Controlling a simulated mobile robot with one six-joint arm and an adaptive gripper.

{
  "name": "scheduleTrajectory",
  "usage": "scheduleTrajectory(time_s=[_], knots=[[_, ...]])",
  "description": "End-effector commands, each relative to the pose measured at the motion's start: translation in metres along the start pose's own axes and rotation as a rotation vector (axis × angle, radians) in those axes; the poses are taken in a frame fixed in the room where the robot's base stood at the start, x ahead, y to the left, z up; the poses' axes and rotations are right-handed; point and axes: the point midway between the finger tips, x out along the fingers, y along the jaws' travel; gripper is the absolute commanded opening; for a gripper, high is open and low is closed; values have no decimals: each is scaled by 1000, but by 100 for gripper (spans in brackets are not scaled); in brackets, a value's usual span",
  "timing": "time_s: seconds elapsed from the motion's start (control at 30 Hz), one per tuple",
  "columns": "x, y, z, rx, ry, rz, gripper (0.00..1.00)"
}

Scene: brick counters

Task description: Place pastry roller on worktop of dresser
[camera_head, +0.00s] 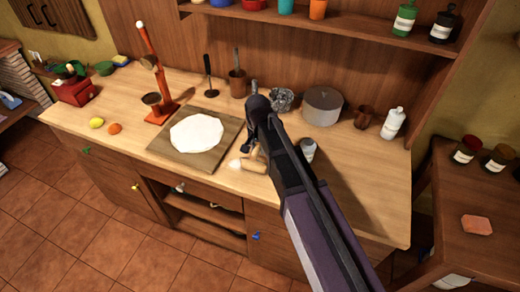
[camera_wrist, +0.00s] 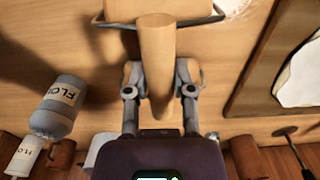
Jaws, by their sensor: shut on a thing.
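The pastry roller (camera_wrist: 156,55) is a pale wooden cylinder. It sits between the two fingers of my gripper (camera_wrist: 159,88), which is shut on it. In the head view the roller (camera_head: 254,164) shows low over the front of the dresser's worktop (camera_head: 345,195), just right of the dough board. My arm and gripper (camera_head: 252,148) hide part of it. I cannot tell whether the roller touches the wood. The worktop (camera_wrist: 215,85) fills much of the wrist view behind it.
A board (camera_head: 180,157) with flat white dough (camera_head: 196,133) lies left of the roller. A grey flour jar (camera_head: 308,150) stands to its right. A pot (camera_head: 322,107), a brown cup (camera_head: 364,117) and a white bottle (camera_head: 393,123) stand farther back. The worktop's right front is clear.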

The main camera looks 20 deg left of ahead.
Motion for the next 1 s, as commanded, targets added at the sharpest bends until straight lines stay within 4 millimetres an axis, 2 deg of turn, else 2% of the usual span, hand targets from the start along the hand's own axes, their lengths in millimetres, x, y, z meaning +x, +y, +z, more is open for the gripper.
scheduleTrajectory(time_s=[0.77,0.8,0.87,1.0], knots=[[14,2,0,1,1,5,0],[15,2,0,1,0,5,46],[15,3,0,1,0,6,64],[15,2,0,1,0,4,66]])
